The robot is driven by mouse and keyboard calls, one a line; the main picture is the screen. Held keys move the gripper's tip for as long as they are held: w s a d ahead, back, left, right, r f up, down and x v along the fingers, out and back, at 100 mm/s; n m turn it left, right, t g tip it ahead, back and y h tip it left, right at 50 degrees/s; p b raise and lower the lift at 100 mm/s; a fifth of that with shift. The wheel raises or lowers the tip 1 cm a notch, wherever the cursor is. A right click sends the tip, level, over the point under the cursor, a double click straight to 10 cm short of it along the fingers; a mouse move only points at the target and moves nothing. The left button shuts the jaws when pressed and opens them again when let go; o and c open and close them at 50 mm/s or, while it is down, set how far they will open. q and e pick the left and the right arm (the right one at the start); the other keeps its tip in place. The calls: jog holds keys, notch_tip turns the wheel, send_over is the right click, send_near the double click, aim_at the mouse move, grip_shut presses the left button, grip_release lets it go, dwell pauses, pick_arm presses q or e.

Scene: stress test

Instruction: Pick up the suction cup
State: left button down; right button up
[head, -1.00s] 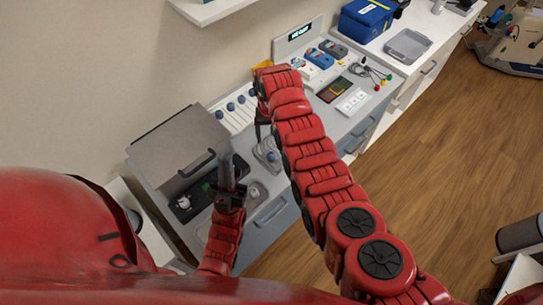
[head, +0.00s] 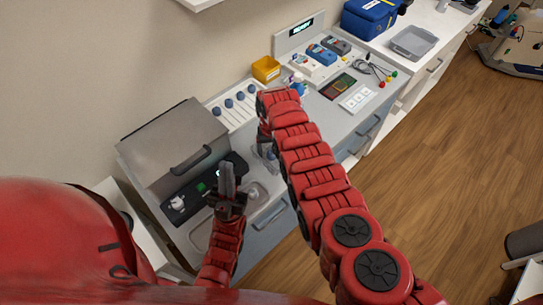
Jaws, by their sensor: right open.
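Several blue-bulbed pieces that look like suction cups (head: 228,103) stand in a row on a white rack at the back of the counter. A small grey tray partly shows below my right gripper, and its contents are too hidden to tell. My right gripper (head: 264,135) points down at the end of the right arm, over the counter in front of the rack. It is open, and the arm partly hides it. My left gripper (head: 227,180) points up in front of a grey box. Its dark fingers look edge-on, so I cannot tell their opening.
The grey box (head: 175,135) with a handle stands at the left, above a black panel (head: 205,190). A yellow bin (head: 265,68), a small display (head: 299,31), coloured devices (head: 320,54) and cables (head: 372,69) lie farther back.

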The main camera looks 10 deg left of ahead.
grip_shut()
jog(key=shift+r, duration=0.1)
